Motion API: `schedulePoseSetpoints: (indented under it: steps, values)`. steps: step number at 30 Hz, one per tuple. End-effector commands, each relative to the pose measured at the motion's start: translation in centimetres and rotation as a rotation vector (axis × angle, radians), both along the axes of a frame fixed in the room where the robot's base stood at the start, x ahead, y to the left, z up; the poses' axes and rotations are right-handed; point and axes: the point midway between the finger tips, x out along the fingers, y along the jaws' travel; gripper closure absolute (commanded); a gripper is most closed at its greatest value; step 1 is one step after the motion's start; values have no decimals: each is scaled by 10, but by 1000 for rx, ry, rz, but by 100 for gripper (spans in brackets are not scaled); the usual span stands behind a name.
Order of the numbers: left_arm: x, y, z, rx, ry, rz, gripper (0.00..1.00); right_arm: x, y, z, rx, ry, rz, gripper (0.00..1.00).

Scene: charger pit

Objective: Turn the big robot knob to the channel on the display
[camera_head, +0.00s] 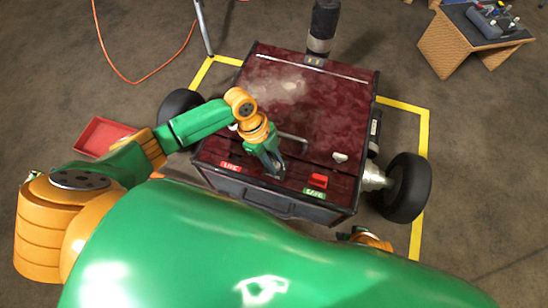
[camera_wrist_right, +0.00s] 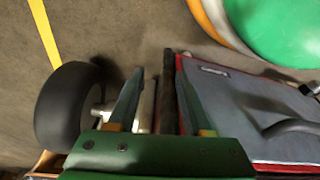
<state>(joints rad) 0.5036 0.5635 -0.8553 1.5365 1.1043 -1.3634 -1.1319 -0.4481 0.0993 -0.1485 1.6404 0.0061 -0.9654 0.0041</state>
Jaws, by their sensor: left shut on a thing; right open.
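The big robot (camera_head: 310,110) is a dark red box-shaped machine with black wheels, standing in front of me. My left gripper (camera_head: 275,170) points down at the near part of its top, between a red label and a green label. It is shut on what seems to be the knob, which the fingers hide; its pointer setting cannot be read. My right gripper (camera_wrist_right: 160,75) is open and empty beside the machine's side in the right wrist view.
A red switch (camera_head: 319,180) sits above the green label (camera_head: 314,194). A bent grey handle (camera_head: 292,138) is close behind my left gripper. A black wheel (camera_head: 408,188) stands at the right. A red tray (camera_head: 103,137) lies on the floor at left.

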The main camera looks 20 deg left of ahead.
Motion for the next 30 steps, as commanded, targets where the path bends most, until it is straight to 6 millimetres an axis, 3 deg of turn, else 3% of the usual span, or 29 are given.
schedulePoseSetpoints:
  steps: [6, 22, 30]
  values:
    - [-3, 0, 8, 4, 4, 149, 100, -36, -9, -27, -14, 38, 8, 50]
    - [-5, -2, 6, 21, 5, 642, 100, -92, -58, -12, -75, 42, 4, 50]
    - [-6, -2, 4, 27, 3, 838, 100, -104, -47, 5, -60, 65, 15, 50]
